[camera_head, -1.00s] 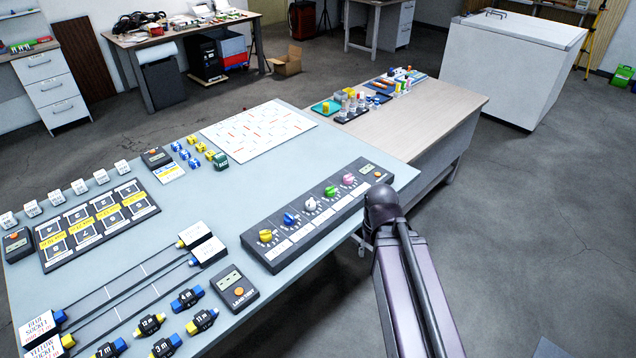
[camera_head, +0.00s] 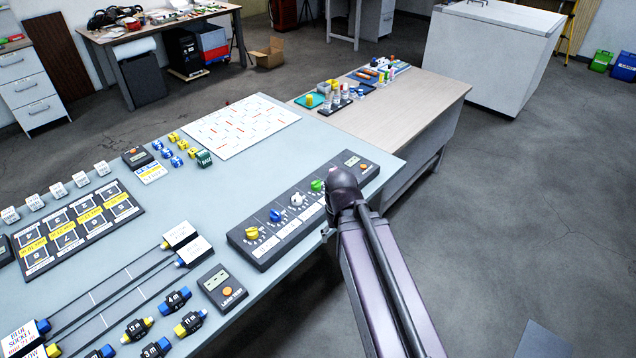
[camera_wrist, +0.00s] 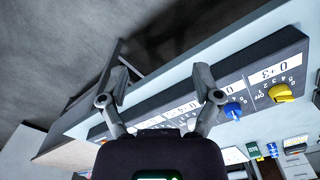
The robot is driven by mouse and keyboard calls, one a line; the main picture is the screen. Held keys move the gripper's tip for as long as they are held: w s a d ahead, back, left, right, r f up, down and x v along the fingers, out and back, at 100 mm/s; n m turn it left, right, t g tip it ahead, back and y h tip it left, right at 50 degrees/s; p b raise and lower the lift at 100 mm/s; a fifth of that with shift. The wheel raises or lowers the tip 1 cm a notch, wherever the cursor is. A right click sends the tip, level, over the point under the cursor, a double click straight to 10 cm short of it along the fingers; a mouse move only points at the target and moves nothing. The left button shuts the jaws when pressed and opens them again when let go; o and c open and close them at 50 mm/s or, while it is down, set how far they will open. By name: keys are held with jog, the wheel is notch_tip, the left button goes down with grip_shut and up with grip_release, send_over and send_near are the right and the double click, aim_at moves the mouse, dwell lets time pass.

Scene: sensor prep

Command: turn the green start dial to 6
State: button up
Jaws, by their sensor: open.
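The green start dial (camera_head: 317,186) sits on the dark dial panel (camera_head: 262,258) in the head view, just left of the end of my arm. The panel also carries a white dial (camera_head: 296,199), a blue dial (camera_head: 276,215) and a yellow dial (camera_head: 252,233). The pink dial is mostly hidden behind my arm. In the wrist view my gripper (camera_wrist: 162,76) is open, with its two fingers apart and nothing seen between them. The blue dial (camera_wrist: 233,112) and yellow dial (camera_wrist: 281,92) show to its right. I cannot make out the green dial there or its setting.
The panel lies along the front edge of the grey-blue table (camera_head: 215,200). A wooden desk (camera_head: 420,95) with small parts adjoins at the right. The floor right of my arm is open.

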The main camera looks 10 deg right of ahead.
jog(key=w+d+r+n+y+p, duration=0.25)
jog(key=w+n, duration=0.55)
jog(key=w, duration=0.7)
jog(key=n+y+p, duration=0.2)
jog(key=n+p, duration=0.1)
jog(key=n, duration=0.5)
send_near(317, 184)
jog(key=v, duration=0.4)
jog(key=shift+s+r+t+b, duration=0.2)
jog(key=shift+s+t+b, duration=0.1)
jog(key=shift+t, duration=0.1)
jog(key=shift+f, duration=0.15)
jog(key=b+x, duration=1.2)
jog(key=x, duration=0.1)
jog(key=shift+s+f+b, duration=0.1)
jog(key=shift+f+b, duration=0.15)
jog(key=shift+b, duration=0.1)
jog(key=c, duration=1.1)
